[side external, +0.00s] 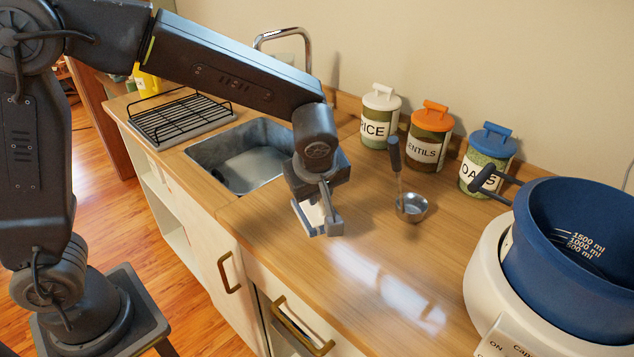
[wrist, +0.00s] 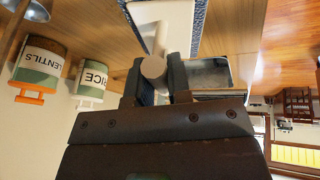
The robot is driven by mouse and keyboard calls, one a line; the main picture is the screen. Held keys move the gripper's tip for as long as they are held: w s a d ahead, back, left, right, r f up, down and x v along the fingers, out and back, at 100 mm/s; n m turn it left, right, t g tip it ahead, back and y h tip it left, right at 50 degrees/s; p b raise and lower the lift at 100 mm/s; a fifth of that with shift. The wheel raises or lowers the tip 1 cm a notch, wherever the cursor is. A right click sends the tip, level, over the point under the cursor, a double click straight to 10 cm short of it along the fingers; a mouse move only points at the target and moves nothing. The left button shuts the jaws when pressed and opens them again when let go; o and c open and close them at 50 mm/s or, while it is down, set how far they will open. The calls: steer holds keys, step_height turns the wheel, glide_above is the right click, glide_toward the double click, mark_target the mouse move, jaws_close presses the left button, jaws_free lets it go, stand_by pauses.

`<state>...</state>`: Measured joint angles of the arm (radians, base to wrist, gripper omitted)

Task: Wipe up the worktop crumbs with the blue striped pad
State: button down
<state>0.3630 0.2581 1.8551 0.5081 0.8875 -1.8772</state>
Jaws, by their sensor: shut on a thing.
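My gripper (side external: 328,210) is over the worktop (side external: 380,270), just right of the sink, pointing down. It is shut on the pad (side external: 309,213), which shows as a pale plate with a blue edge, partly hidden by the fingers. In the wrist view the pad (wrist: 178,22) has a white back and a speckled blue rim, and its pale rounded handle (wrist: 154,66) sits between the fingers (wrist: 158,78). The pad is close to the wood; I cannot tell whether it touches. The striped face is hidden. I cannot make out any crumbs.
A metal ladle (side external: 411,208) with a dark handle stands right of my gripper. Rice (side external: 379,117), lentils (side external: 430,137) and oats (side external: 486,160) jars line the wall. A blue pot (side external: 570,260) on a white appliance fills the right. The sink (side external: 243,157) is left; the front worktop is clear.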

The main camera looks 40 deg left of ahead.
stand_by(0.3)
steer(key=m+h, duration=0.1)
steer(key=m, duration=0.1)
steer(key=shift+s+m+t, duration=0.15)
steer(key=shift+m+t, duration=0.15)
steer(key=m+h, duration=0.1)
steer(key=m, duration=0.1)
steer(key=shift+r+m, duration=0.1)
steer(key=shift+m, duration=0.2)
steer(key=m, duration=0.2)
steer(key=m+h, duration=0.1)
steer(key=shift+r+m+t+h, duration=0.3)
steer(key=shift+r+m, duration=0.05)
steer(key=shift+m, duration=0.05)
